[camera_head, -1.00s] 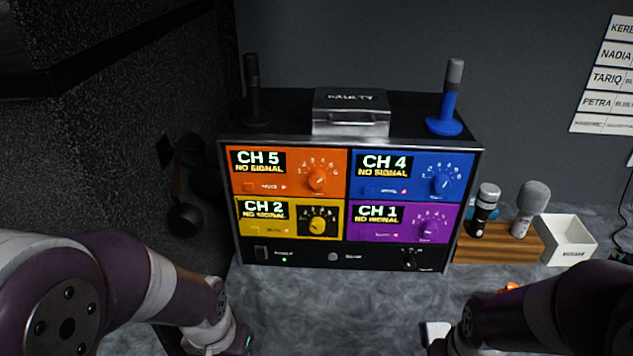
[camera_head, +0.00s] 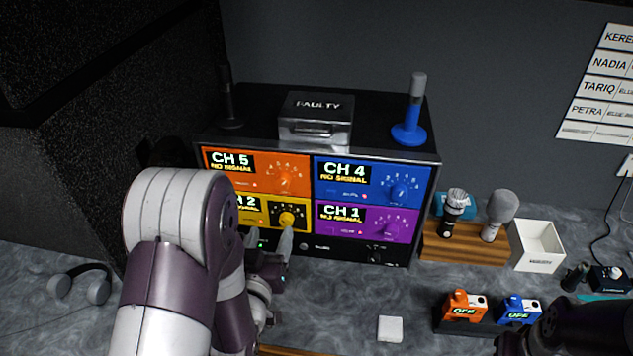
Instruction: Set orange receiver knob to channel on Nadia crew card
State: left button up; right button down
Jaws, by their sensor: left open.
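The receiver rack (camera_head: 420,158) stands at the back of the desk with four coloured panels. The orange panel (camera_head: 213,170) at top left reads CH 5, NO SIGNAL, and its orange knob (camera_head: 287,179) is uncovered. The crew card (camera_head: 603,85) on the wall at the right shows names including NADIA; it is cut off by the picture edge, so her channel is not readable. My left gripper (camera_head: 268,246) is open, its fingers pointing up in front of the yellow panel, below the orange knob and apart from it. My right gripper's fingers are out of view.
A FAULTY box (camera_head: 316,130) and two antennas stand on the rack. Microphones on a wooden stand (camera_head: 463,247) and a white bin (camera_head: 537,244) are at the right. Orange (camera_head: 462,306) and blue (camera_head: 518,312) packs showing OFF sit at front right. Headphones (camera_head: 80,284) lie at left.

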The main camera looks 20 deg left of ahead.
aim_at(281, 184)
pick_arm(q)
jog(key=shift+t, duration=0.4)
jog(key=p+x, duration=0.1)
jog(key=x, duration=0.3)
jog(key=r+p+x, duration=0.1)
jog(key=x, duration=0.3)
jog(key=p+x, duration=0.1)
jog(key=x, duration=0.3)
jog(key=shift+a+r, duration=0.3)
jog(key=shift+a, duration=0.05)
jog(key=shift+w+a+p, duration=0.15)
jog(key=shift+w+p, duration=0.05)
jog(key=shift+p, duration=0.1)
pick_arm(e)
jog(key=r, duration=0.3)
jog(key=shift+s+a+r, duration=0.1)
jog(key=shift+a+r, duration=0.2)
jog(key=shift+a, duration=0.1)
pick_arm(q)
jog(key=c, duration=0.4)
jog(key=shift+f, duration=0.1)
jog(key=c, duration=0.6)
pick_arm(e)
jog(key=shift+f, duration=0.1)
